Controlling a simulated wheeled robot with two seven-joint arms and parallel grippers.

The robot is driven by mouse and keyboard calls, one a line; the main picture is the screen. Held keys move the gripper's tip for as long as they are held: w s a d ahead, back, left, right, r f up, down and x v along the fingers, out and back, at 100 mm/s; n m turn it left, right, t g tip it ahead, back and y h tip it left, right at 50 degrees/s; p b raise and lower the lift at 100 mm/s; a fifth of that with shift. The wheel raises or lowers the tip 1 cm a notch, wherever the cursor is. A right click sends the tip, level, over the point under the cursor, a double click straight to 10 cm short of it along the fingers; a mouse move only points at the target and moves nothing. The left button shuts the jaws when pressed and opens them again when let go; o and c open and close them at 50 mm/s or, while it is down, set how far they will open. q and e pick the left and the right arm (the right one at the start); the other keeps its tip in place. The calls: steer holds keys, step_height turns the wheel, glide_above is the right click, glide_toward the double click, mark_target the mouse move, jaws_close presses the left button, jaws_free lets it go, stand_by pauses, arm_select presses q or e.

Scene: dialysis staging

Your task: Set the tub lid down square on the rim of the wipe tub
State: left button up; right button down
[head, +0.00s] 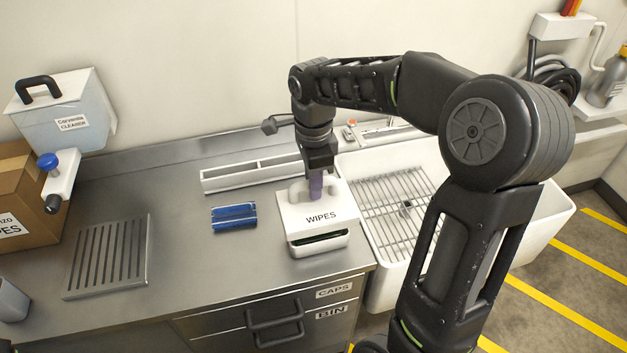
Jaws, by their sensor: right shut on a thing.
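The white tub lid (310,217), marked WIPES and fitted with a raised handle, is over the wipe tub (321,246) near the counter's right end. My right gripper (316,188) comes down from above and is shut on the lid's handle. The tub is a low white box, and its dark opening shows as a strip below the lid's front edge. The lid looks raised above the front rim. Its back edge and the tub's rear rim are hidden, so contact there cannot be told. My left gripper is not in view.
Right of the tub is a white sink (455,208) with a wire rack (390,205). A divided white tray (240,178) lies behind, and a blue item (234,216) to the left. A slotted metal plate (108,257) lies further left. Bare steel counter separates them.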

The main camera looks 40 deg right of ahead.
mark_target(313, 204)
steer(key=shift+f+b, duration=1)
steer(key=shift+f, duration=0.7)
steer(key=shift+f+b, duration=1.3)
steer(key=shift+f, duration=0.5)
steer(key=c, duration=1.2)
jaws_free()
step_height(313, 204, up, 8)
stand_by(0.4)
